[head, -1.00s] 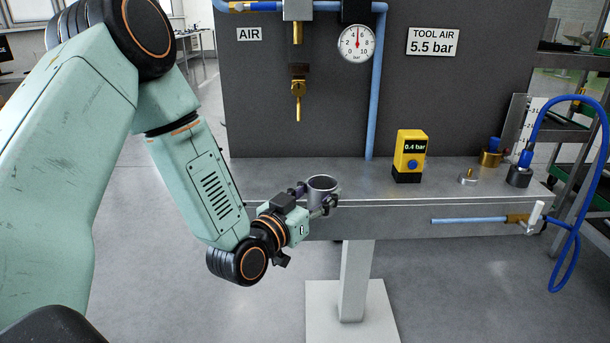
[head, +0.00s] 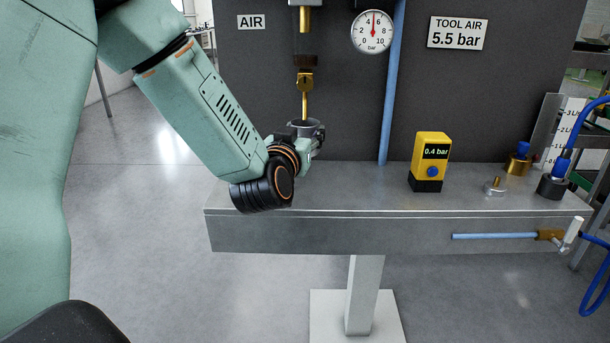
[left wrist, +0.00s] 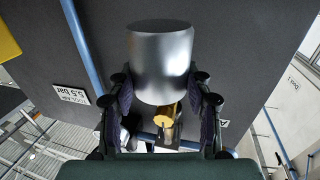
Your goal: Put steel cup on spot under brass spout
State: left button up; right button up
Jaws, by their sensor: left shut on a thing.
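The steel cup (head: 303,126) is upright just below the tip of the brass spout (head: 306,100) in the head view, with only its upper part showing above my gripper. In the left wrist view the cup (left wrist: 160,62) is a smooth silver cylinder between the two dark fingers, and the brass fitting (left wrist: 167,115) shows behind it. My left gripper (head: 309,138) is shut on the cup, near the back panel at the bench's left end. The spot under the spout is hidden behind my arm. My right gripper is not in view.
A yellow gauge (head: 430,162) reading 0.4 bar stands on the grey bench (head: 350,190). Brass and dark fittings (head: 517,160) and a small metal piece (head: 494,186) are at its right. A blue pipe (head: 392,90) runs down the panel. The bench between cup and gauge is clear.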

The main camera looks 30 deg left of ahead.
pick_arm(q)
notch_tip(320, 180, down, 4)
jog(key=shift+w+r+b, duration=0.15)
jog(key=shift+r+b, duration=0.1)
jog(key=shift+b, duration=0.2)
jog(key=shift+w+a+f, duration=0.1)
jog(key=shift+a+f, duration=0.05)
jog(key=shift+f, duration=0.2)
jog(key=shift+s+f+b, duration=0.25)
jog(key=shift+f+b, duration=0.15)
jog(key=shift+f, duration=0.15)
jog(key=shift+d+f+b, duration=0.2)
jog(key=shift+f+b, duration=0.3)
jog(key=shift+f, duration=0.55)
jog(key=shift+w+a+f, duration=0.2)
jog(key=shift+w, duration=0.05)
jog(key=shift+s+d, duration=0.1)
jog(key=shift+s, duration=0.15)
jog(key=o, duration=0.8)
jog(key=shift+o, duration=1.4)
jog(key=shift+w+f, duration=0.15)
jog(key=shift+w, duration=0.05)
jog(key=shift+o, duration=0.4)
jog(key=shift+s, duration=0.15)
